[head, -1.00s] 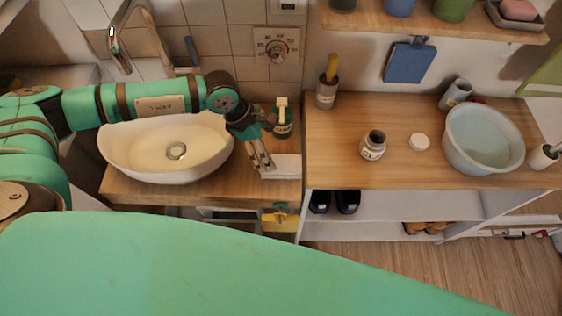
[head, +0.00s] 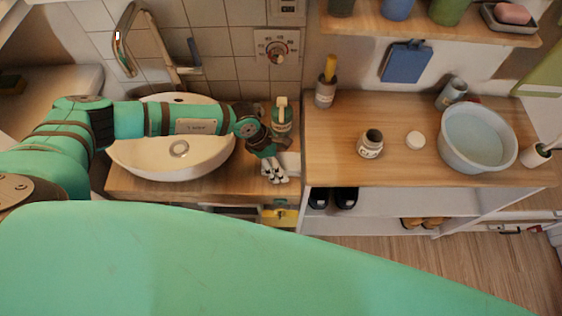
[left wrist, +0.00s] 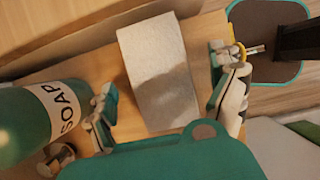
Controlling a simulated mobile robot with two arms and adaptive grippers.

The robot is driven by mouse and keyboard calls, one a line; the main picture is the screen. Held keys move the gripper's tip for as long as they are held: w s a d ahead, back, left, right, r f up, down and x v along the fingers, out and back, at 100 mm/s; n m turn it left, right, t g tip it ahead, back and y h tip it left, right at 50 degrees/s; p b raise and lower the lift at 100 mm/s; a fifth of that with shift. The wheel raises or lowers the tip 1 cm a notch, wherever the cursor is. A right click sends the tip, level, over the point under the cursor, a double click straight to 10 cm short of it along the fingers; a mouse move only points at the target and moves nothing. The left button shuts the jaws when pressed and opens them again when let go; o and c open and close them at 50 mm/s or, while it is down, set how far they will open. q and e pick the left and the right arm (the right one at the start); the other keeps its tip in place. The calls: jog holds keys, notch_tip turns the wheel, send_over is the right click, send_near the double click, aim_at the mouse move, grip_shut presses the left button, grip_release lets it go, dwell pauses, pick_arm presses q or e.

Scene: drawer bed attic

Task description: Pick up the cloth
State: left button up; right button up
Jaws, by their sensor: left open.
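The cloth is a pale, flat, folded rectangle on the wooden counter right of the sink; its edge shows in the head view (head: 293,161), partly hidden behind my left gripper (head: 275,178). In the left wrist view the cloth (left wrist: 158,62) lies between and beyond the two fingers of my left gripper (left wrist: 162,92). The fingers are spread wide with nothing held, one on each side of the cloth. I cannot tell whether they touch it. My right gripper is in neither view.
A green soap bottle (head: 281,118) stands close behind the gripper; it also shows in the left wrist view (left wrist: 35,118). The white sink (head: 150,158) is left.

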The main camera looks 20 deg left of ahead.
pick_arm(q)
jog(key=c, duration=1.3)
jog(key=shift+o, duration=0.2)
jog(key=shift+r, duration=0.1)
jog(key=shift+r, duration=0.55)
notch_tip(320, 180, up, 17)
jog(key=b, duration=0.4)
jog(key=shift+f, duration=0.1)
jog(key=o, duration=0.5)
jog(key=shift+c, duration=0.2)
jog(key=c, duration=0.3)
